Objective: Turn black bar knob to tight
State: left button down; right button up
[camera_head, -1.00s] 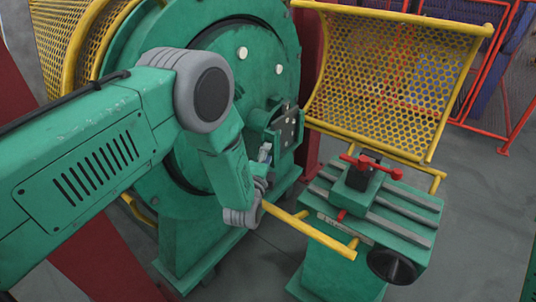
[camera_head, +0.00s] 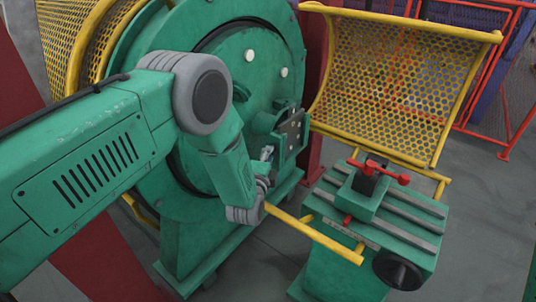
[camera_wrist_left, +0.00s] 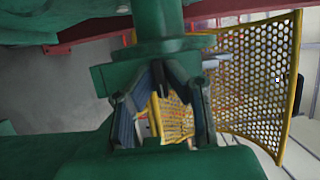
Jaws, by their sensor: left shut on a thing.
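My left gripper (camera_head: 267,153) reaches the green bracket with a dark plate (camera_head: 291,133) on the big green disc (camera_head: 250,60). In the left wrist view the two dark fingers of this gripper (camera_wrist_left: 163,76) converge at their tips against a green block (camera_wrist_left: 112,78) below a green cylinder (camera_wrist_left: 156,20). The fingers are shut on a small part there, apparently the black bar knob, but the fingertips and the block hide it. I cannot make out its angle or any tight mark. My right gripper is out of view.
A green carriage (camera_head: 345,228) with rails, a red handle (camera_head: 387,172) and a black handwheel (camera_head: 397,270) stands to the right. A yellow bar (camera_head: 315,235) runs in front of it. A yellow mesh guard (camera_head: 390,85) rises behind. Grey floor is clear at far right.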

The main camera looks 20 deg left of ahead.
pick_arm(q)
jog(key=shift+n+g+h+p, duration=0.65)
jog(key=shift+n+g+h, duration=0.2)
jog(key=shift+n, duration=1.3)
jog(key=shift+n+g+h+p, duration=0.7)
jog(key=shift+n+g+h, duration=0.2)
jog(key=shift+n, duration=1.2)
jog(key=shift+n+g+h+p, duration=0.65)
jog(key=shift+n+g+h, duration=0.2)
jog(key=shift+n, duration=1.3)
jog(key=shift+r, duration=0.1)
jog(key=shift+a, duration=0.1)
jog(key=c, duration=1.6)
grip_release()
jog(key=shift+r, duration=0.1)
